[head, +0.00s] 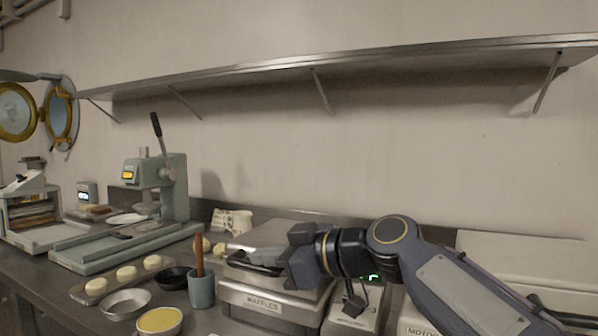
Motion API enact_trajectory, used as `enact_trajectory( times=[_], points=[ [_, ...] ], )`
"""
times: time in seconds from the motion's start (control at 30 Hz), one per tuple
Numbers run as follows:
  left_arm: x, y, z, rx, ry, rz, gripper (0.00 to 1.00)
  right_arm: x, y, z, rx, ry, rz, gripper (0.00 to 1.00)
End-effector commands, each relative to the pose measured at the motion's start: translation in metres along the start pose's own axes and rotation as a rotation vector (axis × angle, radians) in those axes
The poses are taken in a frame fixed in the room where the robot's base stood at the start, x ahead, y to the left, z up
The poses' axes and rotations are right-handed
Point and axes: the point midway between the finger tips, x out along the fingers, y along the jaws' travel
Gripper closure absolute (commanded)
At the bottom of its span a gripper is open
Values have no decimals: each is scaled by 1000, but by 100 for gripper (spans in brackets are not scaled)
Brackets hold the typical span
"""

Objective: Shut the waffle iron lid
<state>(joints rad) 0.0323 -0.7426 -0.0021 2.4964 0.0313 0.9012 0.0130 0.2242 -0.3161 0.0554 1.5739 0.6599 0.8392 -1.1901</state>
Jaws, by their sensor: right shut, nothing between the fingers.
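The waffle iron (262,303) stands on the counter at the lower middle, with a label reading WAFFLES on its front. Its grey lid (258,238) lies low and about level over the base. My right arm hides its right part, so I cannot tell whether the lid rests fully on the base. My right gripper (262,263) is shut and empty, at the front of the lid with its fingers pointing left. I cannot tell whether it touches the lid. My left gripper is not in view.
Left of the iron stand a blue-green cup (202,290) with a wooden handle in it, a bowl of yellow contents (159,321) and a metal bowl (124,303). A green press (165,190) stands further left. A wall shelf (330,66) runs above.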

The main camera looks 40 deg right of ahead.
Motion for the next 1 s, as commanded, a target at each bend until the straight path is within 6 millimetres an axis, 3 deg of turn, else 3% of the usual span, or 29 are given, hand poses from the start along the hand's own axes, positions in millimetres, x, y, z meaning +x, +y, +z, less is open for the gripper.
enact_trajectory(
  times=[0.17,0.67,0.77,0.97,1.0],
  points=[
    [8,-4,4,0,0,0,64,2,-3,6,-22,0,4,100],
    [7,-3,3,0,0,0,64,2,-3,7,-24,-8,1,100],
    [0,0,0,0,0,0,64,2,-2,-2,-25,-7,0,100],
    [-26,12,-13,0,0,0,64,-2,2,-48,-29,4,4,100],
    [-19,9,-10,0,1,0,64,-12,1,-40,-29,5,9,100]
  ],
)
